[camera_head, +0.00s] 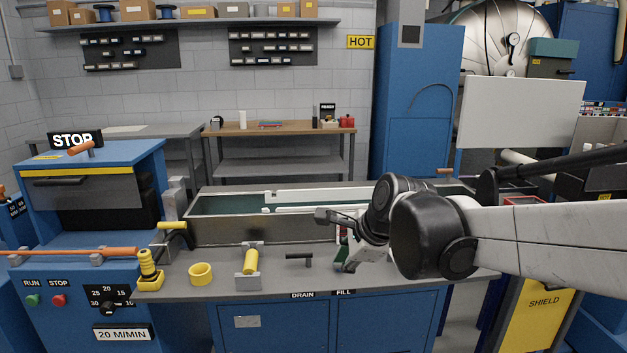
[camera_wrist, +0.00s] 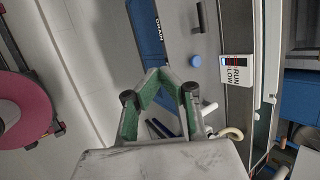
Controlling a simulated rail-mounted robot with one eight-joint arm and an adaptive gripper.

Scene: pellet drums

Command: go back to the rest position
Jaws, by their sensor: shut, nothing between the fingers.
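My gripper (camera_wrist: 160,72) is shut and empty in the wrist view; its green-lined fingers meet at the tips. In the head view my arm reaches in from the right, and the wrist and gripper hang above the right part of the blue bench (camera_head: 285,283). The arm partly hides the gripper there, and the fingertips are hard to make out. No object is held.
A long metal trough (camera_head: 230,232) runs behind the gripper. A yellow ring (camera_head: 201,273), a yellow cylinder in a holder (camera_head: 251,262) and a black handle (camera_head: 299,258) are on the bench to the left. A white panel (camera_head: 520,112) stands behind the arm.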

